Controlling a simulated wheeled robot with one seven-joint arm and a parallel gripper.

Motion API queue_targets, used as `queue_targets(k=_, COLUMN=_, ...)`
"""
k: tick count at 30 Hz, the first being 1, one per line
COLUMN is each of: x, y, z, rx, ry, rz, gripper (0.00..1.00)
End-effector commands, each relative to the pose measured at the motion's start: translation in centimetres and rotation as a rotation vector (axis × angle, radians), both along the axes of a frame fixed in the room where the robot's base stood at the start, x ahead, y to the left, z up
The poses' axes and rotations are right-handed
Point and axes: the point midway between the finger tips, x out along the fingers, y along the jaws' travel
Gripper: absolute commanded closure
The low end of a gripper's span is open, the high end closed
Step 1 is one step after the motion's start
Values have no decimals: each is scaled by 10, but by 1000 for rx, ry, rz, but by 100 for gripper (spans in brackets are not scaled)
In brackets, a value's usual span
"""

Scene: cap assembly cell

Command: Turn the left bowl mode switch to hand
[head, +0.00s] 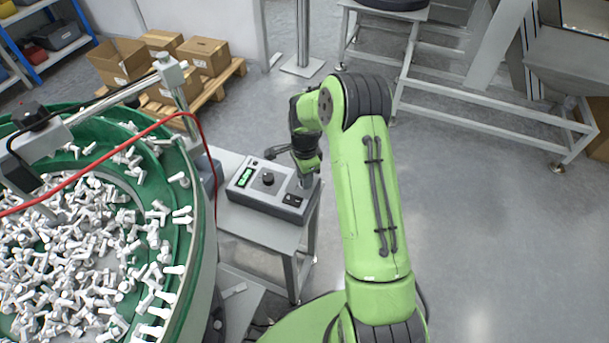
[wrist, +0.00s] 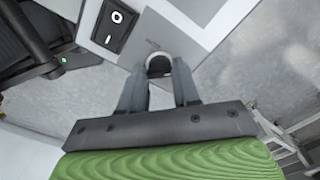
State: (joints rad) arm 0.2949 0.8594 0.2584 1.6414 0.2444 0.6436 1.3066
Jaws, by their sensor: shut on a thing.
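The grey control box (head: 262,203) of the bowl feeder stands on a small table, with a green display (head: 245,177), a black dial (head: 267,178) and a black rocker switch (head: 292,199). The rocker switch also shows in the wrist view (wrist: 115,25). My gripper (wrist: 158,76) is at the box's right end, its two fingers shut on the mode switch (wrist: 159,63), a round knob with a pale rim. The fingers hide its sides. I cannot tell which way it points, and its label is too small to read.
The green feeder bowl (head: 190,217) full of white parts stands close on the left. A red cable (head: 203,135) hangs between it and the box. Cardboard boxes (head: 205,56) on a pallet are behind. The floor on the right is clear.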

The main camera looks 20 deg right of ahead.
Motion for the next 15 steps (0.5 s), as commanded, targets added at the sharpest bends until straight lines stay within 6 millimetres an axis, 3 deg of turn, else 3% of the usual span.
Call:
queue_targets(k=12, x=1, y=0, z=1, rx=0, ry=-3, rz=-9, gripper=99)
queue_targets(k=13, x=1, y=0, z=1, rx=0, ry=-3, rz=-9, gripper=66)
queue_targets(k=15, x=1, y=0, z=1, rx=0, ry=-3, rz=-8, gripper=55)
